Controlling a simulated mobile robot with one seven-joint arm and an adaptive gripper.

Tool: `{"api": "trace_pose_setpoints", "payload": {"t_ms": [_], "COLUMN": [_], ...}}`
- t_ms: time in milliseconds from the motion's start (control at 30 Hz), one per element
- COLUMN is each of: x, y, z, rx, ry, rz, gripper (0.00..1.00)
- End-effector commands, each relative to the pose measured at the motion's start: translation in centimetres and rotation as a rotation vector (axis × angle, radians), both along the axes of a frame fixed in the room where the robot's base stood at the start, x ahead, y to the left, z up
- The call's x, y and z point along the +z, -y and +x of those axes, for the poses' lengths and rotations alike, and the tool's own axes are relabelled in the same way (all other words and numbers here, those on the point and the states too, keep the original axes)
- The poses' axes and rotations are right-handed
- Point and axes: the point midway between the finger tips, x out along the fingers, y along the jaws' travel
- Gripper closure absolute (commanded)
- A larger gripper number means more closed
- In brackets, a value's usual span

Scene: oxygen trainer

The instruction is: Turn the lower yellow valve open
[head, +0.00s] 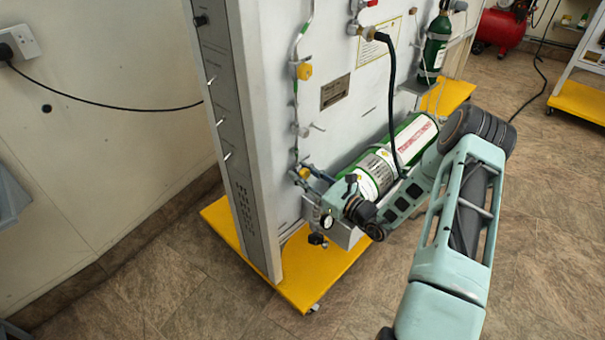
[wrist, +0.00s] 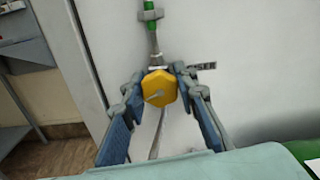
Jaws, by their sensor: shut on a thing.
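The lower yellow valve (head: 304,173) is on the thin pipe low on the white panel. In the wrist view it is a yellow, many-sided knob (wrist: 160,88) with a small grey lever or pointer on its face. My gripper (head: 312,174) reaches it from the right in the head view. In the wrist view its two fingers (wrist: 159,77) stand on either side of the knob, shut on it. The fingers partly hide the knob in the head view. The upper yellow valve (head: 304,71) sits higher on the same pipe.
A green and white cylinder (head: 401,154) lies right beside my arm, with a black hose (head: 391,90) hanging over it. A grey cabinet side (head: 240,130) stands left of the pipe. A yellow base (head: 310,270) juts out below. The floor at front left is clear.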

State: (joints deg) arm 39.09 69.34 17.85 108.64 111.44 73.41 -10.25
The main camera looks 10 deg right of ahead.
Motion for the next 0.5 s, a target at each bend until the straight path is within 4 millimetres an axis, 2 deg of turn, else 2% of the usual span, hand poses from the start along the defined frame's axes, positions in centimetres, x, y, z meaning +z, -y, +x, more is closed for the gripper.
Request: {"api": "trace_pose_setpoints", "payload": {"t_ms": [200,467,500], "x": [-0.09,-0.06,-0.06], "y": [-0.01,0.01,0.0], "z": [-0.04,-0.05,-0.05], "rx": [0.0,0.0,0.0], "ry": [0.059,0.063,0.063], "rz": [-0.082,-0.089,-0.088], "gripper": [0.97,0.97,0.72]}}
